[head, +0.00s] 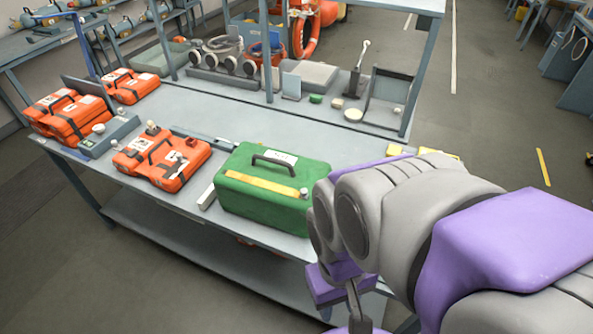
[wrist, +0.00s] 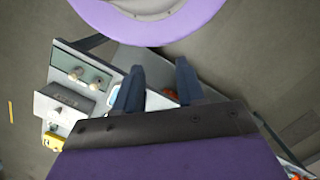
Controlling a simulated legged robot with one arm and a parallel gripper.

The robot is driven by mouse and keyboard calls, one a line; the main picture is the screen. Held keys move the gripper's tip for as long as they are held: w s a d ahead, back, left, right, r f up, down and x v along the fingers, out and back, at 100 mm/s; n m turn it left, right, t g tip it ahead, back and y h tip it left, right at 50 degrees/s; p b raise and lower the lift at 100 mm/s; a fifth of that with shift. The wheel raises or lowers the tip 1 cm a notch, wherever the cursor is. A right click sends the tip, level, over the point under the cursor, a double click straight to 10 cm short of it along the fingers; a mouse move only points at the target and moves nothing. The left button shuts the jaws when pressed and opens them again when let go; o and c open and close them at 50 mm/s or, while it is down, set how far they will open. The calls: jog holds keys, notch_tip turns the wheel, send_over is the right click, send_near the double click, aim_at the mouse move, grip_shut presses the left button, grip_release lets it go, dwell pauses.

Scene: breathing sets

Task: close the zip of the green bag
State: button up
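The green bag (head: 240,202) stands upright on the workbench in the head view, left of my arm. It has a black handle and a white label on top, and a yellow strip (head: 262,185) along its upper front edge. A small pale knob (head: 304,193) sits at its right end; I cannot tell whether it is the zip pull. How far the zip is closed is not clear. My gripper (wrist: 158,74) shows in the wrist view with its two dark blue fingers apart and nothing between them. The green bag cannot be made out in the wrist view.
Several orange cases, one of them (head: 160,158) left of the bag, lie on the workbench (head: 240,238). A grey bar (head: 207,196) lies close to the bag's left side. Yellow items (head: 437,153) lie right of the bag.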

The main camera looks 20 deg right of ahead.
aim_at(304, 192)
jog(key=w+y, duration=0.1)
jog(key=w, duration=0.3)
jog(key=w+a+r+y, duration=0.1)
jog(key=w, duration=0.2)
jog(key=w+a+r+y, duration=0.1)
jog(key=w, duration=0.3)
jog(key=shift+w+a+r+n, duration=0.15)
jog(key=shift+w+r+n, duration=0.05)
jog(key=shift+w+n, duration=0.2)
grip_shut()
jog(key=w+d+f+m+t+y, duration=0.3)
jog(key=w+d+y, duration=0.2)
jog(key=w+d, duration=0.9)
jog(key=w+d+f+m+t, duration=0.3)
jog(key=w+d+f, duration=0.15)
jog(key=d, duration=0.45)
jog(key=shift+y, duration=0.3)
jog(key=x, duration=0.4)
jog(key=b+x, duration=0.1)
jog(key=x, duration=0.7)
jog(key=shift+s+a+r, duration=0.2)
jog(key=shift+s+a, duration=0.15)
jog(key=shift+a, duration=0.1)
jog(key=shift+w+a+b, duration=0.25)
jog(key=shift+a+b, duration=0.05)
jog(key=shift+a, duration=0.35)
